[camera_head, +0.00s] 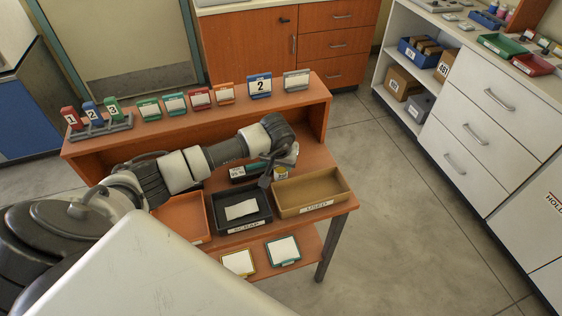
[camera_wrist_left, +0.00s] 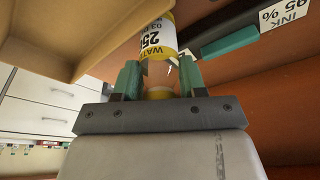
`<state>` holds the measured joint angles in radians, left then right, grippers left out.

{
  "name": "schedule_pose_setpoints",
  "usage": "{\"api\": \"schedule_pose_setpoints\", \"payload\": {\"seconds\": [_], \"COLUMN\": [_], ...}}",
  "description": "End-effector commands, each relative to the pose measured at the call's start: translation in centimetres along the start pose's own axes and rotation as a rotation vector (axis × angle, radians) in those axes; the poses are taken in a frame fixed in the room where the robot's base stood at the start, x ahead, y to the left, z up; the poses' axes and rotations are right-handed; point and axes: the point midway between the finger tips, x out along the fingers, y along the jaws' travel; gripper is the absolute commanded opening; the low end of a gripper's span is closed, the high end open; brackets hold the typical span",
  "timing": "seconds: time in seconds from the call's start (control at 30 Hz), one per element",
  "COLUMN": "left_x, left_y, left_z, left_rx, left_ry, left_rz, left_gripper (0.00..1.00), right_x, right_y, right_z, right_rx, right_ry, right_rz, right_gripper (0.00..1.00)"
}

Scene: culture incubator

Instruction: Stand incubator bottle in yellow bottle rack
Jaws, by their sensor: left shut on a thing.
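My left gripper (camera_wrist_left: 159,80) is shut on a bottle (camera_wrist_left: 157,42) with a white label reading "WATER" and yellow bands. I cannot make out a yellow bottle rack in either view. My right gripper is not in view.
A tan tray (camera_head: 343,196) marked "USED", a black tray (camera_head: 262,221) and an orange tray (camera_head: 204,236) line the desk's front. A dark block with an "INK 95 %" label (camera_wrist_left: 282,14) is close to the gripper. Several cards stand on the raised shelf (camera_head: 215,108) behind.

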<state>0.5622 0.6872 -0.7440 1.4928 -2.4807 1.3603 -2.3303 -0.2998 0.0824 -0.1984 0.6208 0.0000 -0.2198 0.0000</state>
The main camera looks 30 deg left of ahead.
Motion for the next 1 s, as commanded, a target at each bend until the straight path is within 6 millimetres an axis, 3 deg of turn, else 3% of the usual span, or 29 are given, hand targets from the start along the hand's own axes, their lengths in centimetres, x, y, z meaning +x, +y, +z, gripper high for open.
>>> {"api": "schedule_pose_setpoints", "payload": {"seconds": [0.03,0.2,0.6,1.0], "left_x": [0.2,0.1,-0.7,-8.8], "left_y": [0.0,0.0,0.0,0.0], "left_z": [0.0,0.0,-0.1,-0.1], "left_rx": [0.000,0.000,0.000,0.001], "left_ry": [0.001,0.000,0.002,0.005], "left_rz": [0.000,0.000,0.001,0.001], "left_gripper": [0.43,0.67,0.67,0.67], "right_x": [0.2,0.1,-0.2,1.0], "right_y": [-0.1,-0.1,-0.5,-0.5], "right_z": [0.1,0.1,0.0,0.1], "right_rx": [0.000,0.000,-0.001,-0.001], "right_ry": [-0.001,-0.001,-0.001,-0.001], "right_rz": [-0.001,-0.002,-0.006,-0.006], "right_gripper": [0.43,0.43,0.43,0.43]}}
